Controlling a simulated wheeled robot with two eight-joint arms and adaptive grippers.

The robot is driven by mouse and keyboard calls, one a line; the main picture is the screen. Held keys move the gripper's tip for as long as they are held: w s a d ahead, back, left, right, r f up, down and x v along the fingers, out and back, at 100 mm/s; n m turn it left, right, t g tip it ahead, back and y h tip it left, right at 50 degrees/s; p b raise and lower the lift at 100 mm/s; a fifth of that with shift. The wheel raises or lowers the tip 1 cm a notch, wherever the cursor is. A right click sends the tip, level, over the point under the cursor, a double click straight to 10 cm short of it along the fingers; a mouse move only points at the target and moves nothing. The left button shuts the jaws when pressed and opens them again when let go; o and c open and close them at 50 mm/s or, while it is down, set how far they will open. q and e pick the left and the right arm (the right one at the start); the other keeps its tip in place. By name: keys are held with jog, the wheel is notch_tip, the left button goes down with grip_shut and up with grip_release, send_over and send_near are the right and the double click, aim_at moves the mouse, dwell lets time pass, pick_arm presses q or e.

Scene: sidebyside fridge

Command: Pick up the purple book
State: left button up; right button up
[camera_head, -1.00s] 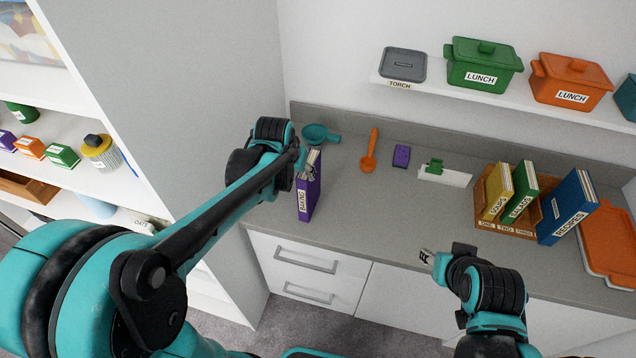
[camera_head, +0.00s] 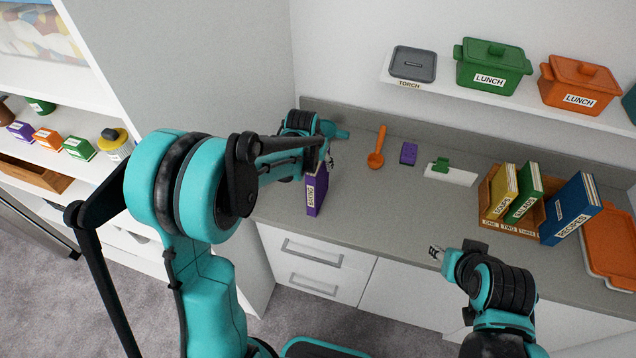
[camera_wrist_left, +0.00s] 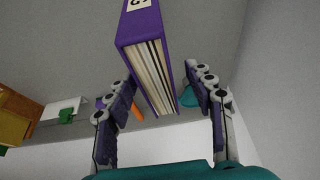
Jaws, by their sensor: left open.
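The purple book (camera_head: 317,192), labelled "BAKING", stands upright on the left part of the grey counter (camera_head: 380,215). My left gripper (camera_head: 325,163) is at the upper part of the book, and the arm hides some of it. In the left wrist view the purple book (camera_wrist_left: 150,55) shows its page edges between the two fingers of my open left gripper (camera_wrist_left: 160,85). A gap shows on each side, with no clear contact. My right gripper (camera_head: 436,253) hangs in front of the counter, away from the book. Its fingers are too small to judge.
A teal item (camera_head: 333,130) sits close behind the left gripper. An orange spoon (camera_head: 377,148), a purple block (camera_head: 408,153) and a wooden book holder (camera_head: 490,215) stand to the right. A grey wall panel (camera_head: 200,80) rises at the left.

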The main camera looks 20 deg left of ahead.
pick_arm(q)
jog(key=x, duration=0.3)
jog(key=shift+w+d+f, duration=0.15)
jog(key=shift+w+f, duration=0.1)
jog(key=shift+f, duration=0.05)
jog(key=shift+s, duration=0.1)
jog(key=shift+f+b, duration=0.2)
jog(key=shift+b, duration=0.3)
grip_shut()
